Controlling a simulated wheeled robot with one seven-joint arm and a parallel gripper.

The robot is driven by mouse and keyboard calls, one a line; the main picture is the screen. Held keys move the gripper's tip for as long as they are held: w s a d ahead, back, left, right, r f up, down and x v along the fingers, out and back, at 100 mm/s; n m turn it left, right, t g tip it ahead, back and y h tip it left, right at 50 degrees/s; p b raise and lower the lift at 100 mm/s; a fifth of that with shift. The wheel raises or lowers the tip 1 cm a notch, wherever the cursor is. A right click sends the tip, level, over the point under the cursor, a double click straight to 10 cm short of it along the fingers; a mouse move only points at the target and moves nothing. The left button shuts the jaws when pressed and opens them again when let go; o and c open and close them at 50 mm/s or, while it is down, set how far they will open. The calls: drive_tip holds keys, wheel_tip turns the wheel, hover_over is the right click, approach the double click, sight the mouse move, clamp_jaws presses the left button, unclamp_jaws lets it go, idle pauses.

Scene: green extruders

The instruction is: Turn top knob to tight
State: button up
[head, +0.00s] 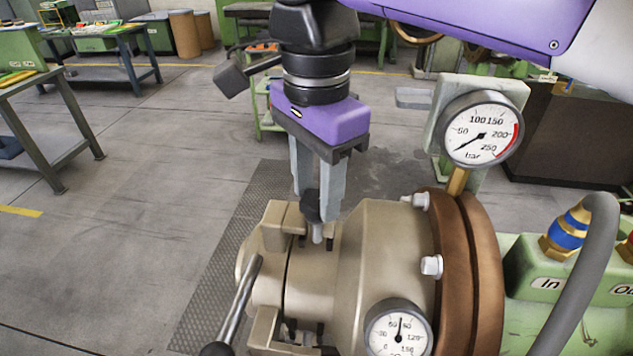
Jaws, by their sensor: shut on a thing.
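The top knob (311,207) is a black grip on a short metallic stem at the top of the beige extruder head (363,235). My gripper (318,204) points down from above, with its two grey fingers on either side of the knob, shut on it. The right finger hides part of the knob. A second lever (237,300) with a metal rod and black end slants down to the lower left of the head.
A brown flange (484,270) with bolts stands right of the head. A pressure gauge (482,135) rises behind it, and a smaller gauge (398,330) sits low in front. A grey hose (580,290) curves at the right.

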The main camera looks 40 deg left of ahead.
drive_tip(key=m, duration=0.4)
drive_tip(key=shift+m, duration=0.3)
drive_tip(key=m, duration=0.3)
drive_tip(key=shift+m, duration=0.4)
drive_tip(key=m, duration=0.4)
drive_tip(key=shift+w, duration=0.1)
drive_tip(key=shift+m+b, duration=0.4)
drive_tip(key=shift+m, duration=1.7)
drive_tip(key=o, duration=1.4)
drive_tip(key=shift+c, duration=0.2)
drive_tip(key=shift+a+r, duration=0.1)
drive_tip(key=shift+r, duration=0.05)
